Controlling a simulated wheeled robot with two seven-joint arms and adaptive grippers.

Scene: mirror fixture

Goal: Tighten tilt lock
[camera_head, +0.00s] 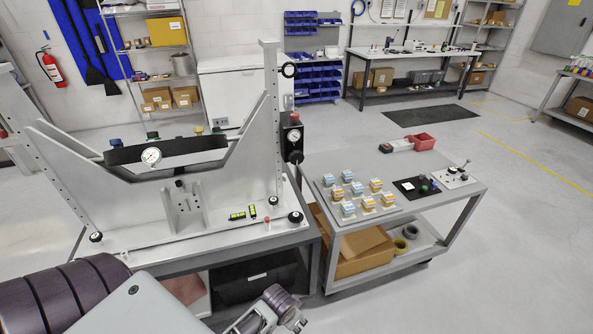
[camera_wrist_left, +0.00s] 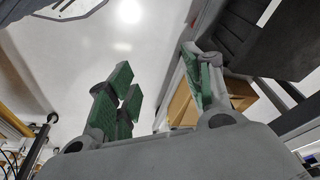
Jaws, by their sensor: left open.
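The mirror fixture (camera_head: 200,225) is a large grey frame on the left table, with a dark curved band (camera_head: 165,153) carrying a dial gauge (camera_head: 151,157) between its uprights. I cannot tell which part is the tilt lock. My left gripper (camera_head: 262,317) is low at the bottom edge, in front of the table and apart from the fixture. In the left wrist view its green-padded fingers (camera_wrist_left: 162,85) are apart with nothing between them. My right gripper is not seen.
Black knobs (camera_head: 295,217) and small yellow-black levels (camera_head: 237,215) are on the fixture base.

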